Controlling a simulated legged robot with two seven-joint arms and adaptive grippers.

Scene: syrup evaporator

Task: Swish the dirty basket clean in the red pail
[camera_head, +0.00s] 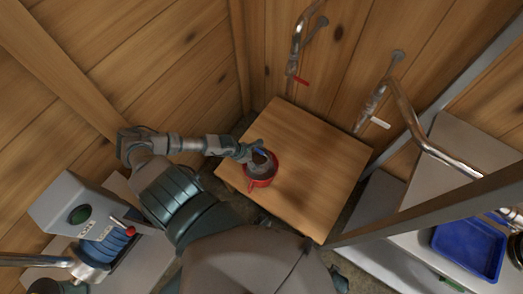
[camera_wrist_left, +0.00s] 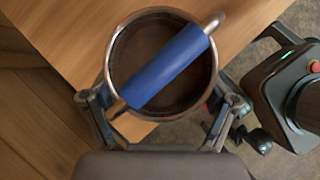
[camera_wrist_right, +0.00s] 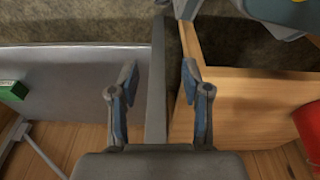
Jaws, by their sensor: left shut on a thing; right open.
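The red pail (camera_head: 262,183) stands on a small wooden table in the head view. My left gripper (camera_head: 250,150) is at the pail's far left rim and is shut on the basket. In the left wrist view, the basket (camera_wrist_left: 118,45) shows as a round metal rim around a dark brown inside, with a blue handle (camera_wrist_left: 165,70) slanting across it. In the head view, the basket appears at the pail's mouth; how deep it sits is hidden. My right gripper (camera_wrist_right: 160,80) is open and empty in the right wrist view.
The wooden table (camera_head: 315,165) has bare room right of the pail. Two metal pipes with a red lever (camera_head: 301,81) and a white lever (camera_head: 380,122) are on the plank wall. A blue tray (camera_head: 470,248) is at right. A machine with a green disc (camera_head: 79,214) stands at left.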

